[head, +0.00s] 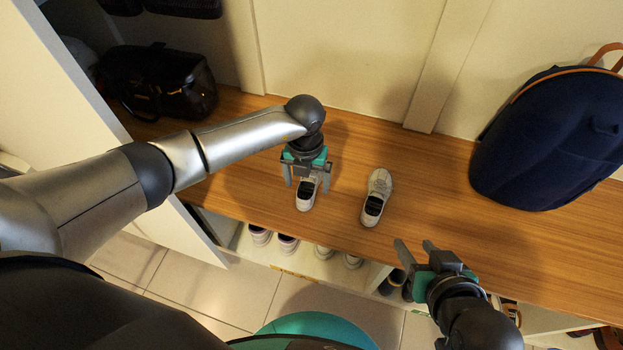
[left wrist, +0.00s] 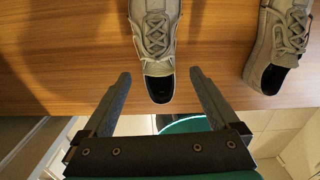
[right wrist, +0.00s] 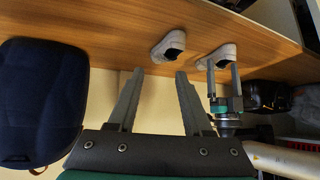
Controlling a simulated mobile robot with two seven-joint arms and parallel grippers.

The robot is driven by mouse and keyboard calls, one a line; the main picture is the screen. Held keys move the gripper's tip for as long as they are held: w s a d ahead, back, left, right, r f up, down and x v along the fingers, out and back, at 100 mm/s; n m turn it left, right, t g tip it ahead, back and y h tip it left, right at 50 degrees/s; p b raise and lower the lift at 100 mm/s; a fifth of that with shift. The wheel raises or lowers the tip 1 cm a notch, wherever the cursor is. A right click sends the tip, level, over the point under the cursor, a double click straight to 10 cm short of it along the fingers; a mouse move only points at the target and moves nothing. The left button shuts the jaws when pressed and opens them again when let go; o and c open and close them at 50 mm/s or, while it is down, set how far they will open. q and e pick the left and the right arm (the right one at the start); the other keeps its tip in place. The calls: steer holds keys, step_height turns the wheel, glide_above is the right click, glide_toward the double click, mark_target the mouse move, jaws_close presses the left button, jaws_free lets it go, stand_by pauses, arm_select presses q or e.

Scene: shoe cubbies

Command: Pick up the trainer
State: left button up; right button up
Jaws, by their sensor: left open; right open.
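Two grey-white trainers with laces and dark insides stand apart on the wooden bench top. The left trainer (head: 306,199) is under my left gripper (head: 307,183), which is open and pointing down at it. In the left wrist view, this trainer's heel (left wrist: 158,88) shows between the spread fingers, with no visible grip on it. The other trainer (head: 377,197) stands to the right; it also shows in the left wrist view (left wrist: 268,70). My right gripper (head: 414,247) is open and empty near the bench's front edge, to the lower right of both trainers.
A navy backpack (head: 550,140) stands on the bench at the right. A black bag (head: 160,82) sits at the back left. The bench top (head: 430,180) between trainers and backpack is clear. More shoes (head: 275,240) sit in cubbies below. A white side panel (head: 60,70) is at the left.

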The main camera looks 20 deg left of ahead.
mark_target(306, 193)
arm_select(q)
steer(key=shift+f+b, duration=0.55)
steer(key=shift+f, duration=0.7)
arm_select(e)
steer(key=shift+w+a+r+t+y, duration=0.1)
steer(key=shift+w+a+t+y, duration=0.2)
steer(key=shift+a+t, duration=0.25)
steer(key=shift+w+a+r+t+y, duration=0.15)
steer(key=shift+a+t+y, duration=0.15)
steer(key=shift+a+t, duration=0.2)
steer(key=shift+w+a+r+t+y, duration=0.1)
steer(key=shift+w+a+t+y, duration=0.2)
steer(key=shift+a+t, duration=0.25)
arm_select(q)
jaws_close()
steer(key=shift+r, duration=0.15)
arm_select(e)
steer(key=shift+d+g, duration=0.1)
steer(key=shift+g, duration=0.2)
